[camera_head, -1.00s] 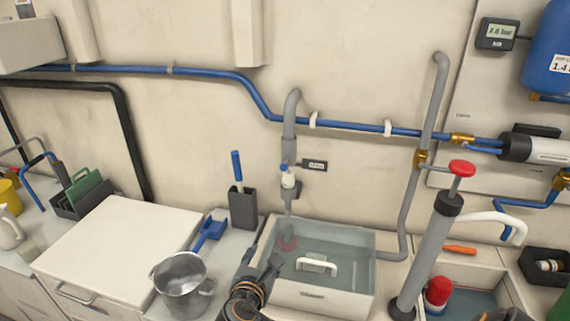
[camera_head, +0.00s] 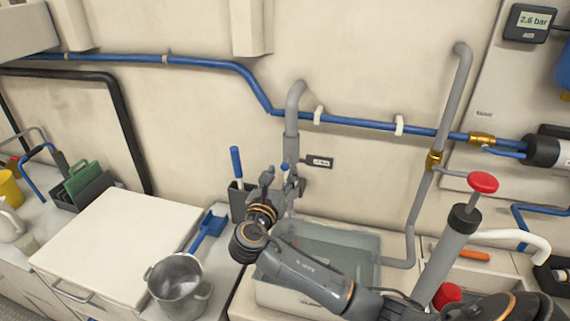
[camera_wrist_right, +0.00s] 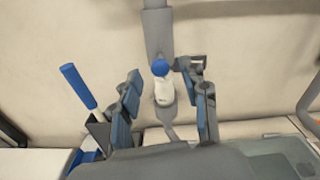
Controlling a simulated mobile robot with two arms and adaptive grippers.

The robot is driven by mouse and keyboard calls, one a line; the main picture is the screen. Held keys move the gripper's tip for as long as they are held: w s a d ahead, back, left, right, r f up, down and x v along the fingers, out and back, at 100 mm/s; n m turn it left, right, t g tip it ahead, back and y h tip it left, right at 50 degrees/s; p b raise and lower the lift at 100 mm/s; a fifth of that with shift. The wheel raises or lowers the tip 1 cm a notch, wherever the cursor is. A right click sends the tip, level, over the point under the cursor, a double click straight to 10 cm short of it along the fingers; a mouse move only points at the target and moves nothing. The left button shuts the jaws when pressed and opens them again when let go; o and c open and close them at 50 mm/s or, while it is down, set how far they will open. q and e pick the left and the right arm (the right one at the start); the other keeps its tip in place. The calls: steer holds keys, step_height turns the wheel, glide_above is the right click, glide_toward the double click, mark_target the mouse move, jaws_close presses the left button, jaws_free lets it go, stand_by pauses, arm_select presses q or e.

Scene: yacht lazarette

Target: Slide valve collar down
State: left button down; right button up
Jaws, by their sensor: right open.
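A grey pipe (camera_head: 294,97) comes down the wall and carries a wider grey sleeve (camera_head: 290,148), probably the valve collar. Below the sleeve is a small white valve (camera_wrist_right: 164,92) with a blue knob (camera_wrist_right: 160,67). In the head view, my right gripper (camera_head: 283,180) is at the valve and partly hides it. In the right wrist view, the open right gripper (camera_wrist_right: 162,73) has one finger on each side of the valve, with visible gaps. The sleeve (camera_wrist_right: 158,32) is just above the blue knob there. My left gripper is not in view.
A basin of water (camera_head: 375,275) lies below the pipe. A dark holder with a blue-handled tool (camera_head: 236,163) stands close left of my gripper. A steel pot (camera_head: 178,283) and a red-topped pump (camera_head: 448,250) stand either side. A small label (camera_head: 320,162) is right of the sleeve.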

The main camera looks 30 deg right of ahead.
mark_target(284, 168)
steer(key=shift+x, duration=1.9)
steer(key=shift+a, duration=0.1)
jaws_close()
